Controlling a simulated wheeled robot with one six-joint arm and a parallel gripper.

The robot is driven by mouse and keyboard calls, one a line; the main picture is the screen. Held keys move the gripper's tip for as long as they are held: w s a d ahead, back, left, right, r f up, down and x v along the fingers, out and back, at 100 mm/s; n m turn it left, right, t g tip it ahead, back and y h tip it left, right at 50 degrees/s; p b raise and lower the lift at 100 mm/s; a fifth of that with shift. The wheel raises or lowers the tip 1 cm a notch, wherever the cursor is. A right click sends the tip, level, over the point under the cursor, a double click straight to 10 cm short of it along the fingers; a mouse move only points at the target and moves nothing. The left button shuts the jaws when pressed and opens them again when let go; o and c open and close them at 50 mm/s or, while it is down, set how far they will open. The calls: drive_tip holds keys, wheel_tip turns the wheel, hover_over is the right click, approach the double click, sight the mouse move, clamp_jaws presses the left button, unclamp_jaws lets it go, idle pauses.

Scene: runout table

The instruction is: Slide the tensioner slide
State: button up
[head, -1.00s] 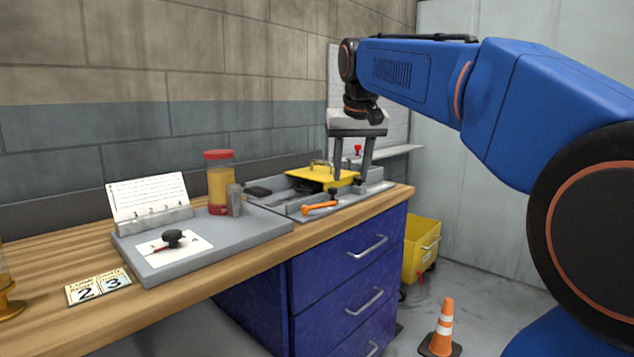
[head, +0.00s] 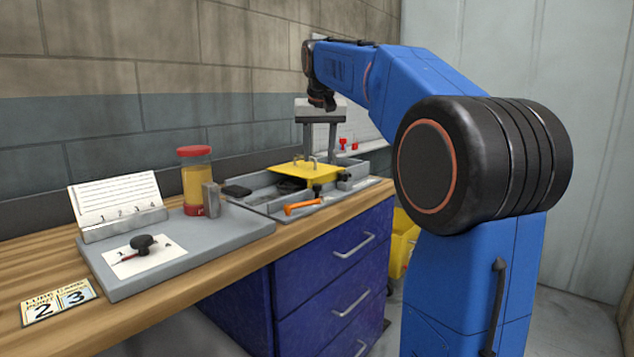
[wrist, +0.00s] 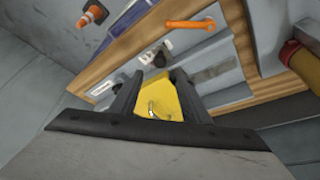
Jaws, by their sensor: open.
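A grey fixture tray (head: 262,212) stands at the right end of the bench, with a yellow cover (head: 303,172) carrying a metal handle. A small grey block with a black knob (head: 345,181) sits right of the cover and may be the tensioner slide; I cannot tell for sure. In the wrist view a grey block (wrist: 149,57) lies beyond the cover (wrist: 160,97). My gripper (head: 319,152) is open and empty above the cover, fingers pointing down. In the wrist view the cover shows between its fingers (wrist: 156,76).
An orange handle (head: 302,207) and another black knob (head: 317,189) are at the tray's front. A yellow bin (head: 402,240) is on the floor beside the drawers.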

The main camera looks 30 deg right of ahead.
sight(317, 185)
drive_tip(key=x, duration=1)
drive_tip(key=shift+f, duration=0.35)
drive_tip(key=shift+c, duration=0.6)
clamp_jaws()
